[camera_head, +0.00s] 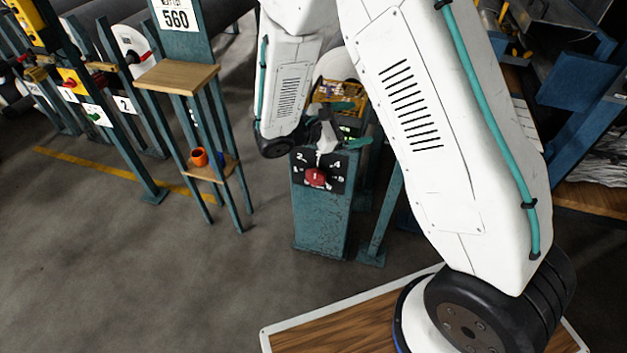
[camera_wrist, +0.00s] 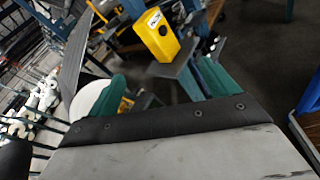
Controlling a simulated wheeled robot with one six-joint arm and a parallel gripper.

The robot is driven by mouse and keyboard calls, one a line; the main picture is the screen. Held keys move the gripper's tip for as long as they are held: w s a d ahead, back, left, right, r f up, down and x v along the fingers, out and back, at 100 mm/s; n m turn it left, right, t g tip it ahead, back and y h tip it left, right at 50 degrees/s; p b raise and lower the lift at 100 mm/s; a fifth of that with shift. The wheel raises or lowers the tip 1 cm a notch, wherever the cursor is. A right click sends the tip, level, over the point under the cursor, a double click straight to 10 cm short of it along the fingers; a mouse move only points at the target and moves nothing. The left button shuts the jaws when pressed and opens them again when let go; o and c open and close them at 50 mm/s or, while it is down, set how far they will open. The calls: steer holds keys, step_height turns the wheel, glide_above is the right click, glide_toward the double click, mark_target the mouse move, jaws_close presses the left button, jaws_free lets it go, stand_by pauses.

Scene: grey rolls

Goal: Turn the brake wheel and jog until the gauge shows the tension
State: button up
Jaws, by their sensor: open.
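A red knob (camera_head: 317,178) sits on a black panel with white markings, on the front of a teal pedestal (camera_head: 321,222). It looks like the brake wheel; its exact setting is too small to read. My gripper (camera_head: 335,143) is above the pedestal's top, apart from the knob and partly hidden by my arm. In the wrist view its two green fingers stand wide apart with nothing between them (camera_wrist: 162,84). A yellow box (camera_wrist: 158,35) with a dark round spot shows beyond the fingers. I cannot make out a readable gauge. A sign (camera_head: 176,17) reads 560.
A teal stand with a wooden shelf (camera_head: 177,77) is at left; an orange cup (camera_head: 199,157) is on its lower shelf. Further left are posts with buttons and number plates. Blue racking (camera_head: 580,80) is at right. The floor at front left is clear.

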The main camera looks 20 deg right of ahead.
steer(key=w+a+f+n+t, duration=0.2)
steer(key=a+f+n+t, duration=0.15)
steer(key=f, duration=0.35)
steer(key=w+a+f+n+t, duration=0.2)
steer(key=f+n+t, duration=0.15)
steer(key=f, duration=0.25)
steer(key=n+t+y, duration=0.5)
steer(key=n+t, duration=0.1)
steer(key=n, duration=0.2)
glide_toward(315, 178)
steer(key=x, duration=0.9)
steer(key=shift+w+d+f, duration=0.1)
steer(key=shift+w+f, duration=0.05)
steer(key=shift+w, duration=0.15)
steer(key=c, duration=1)
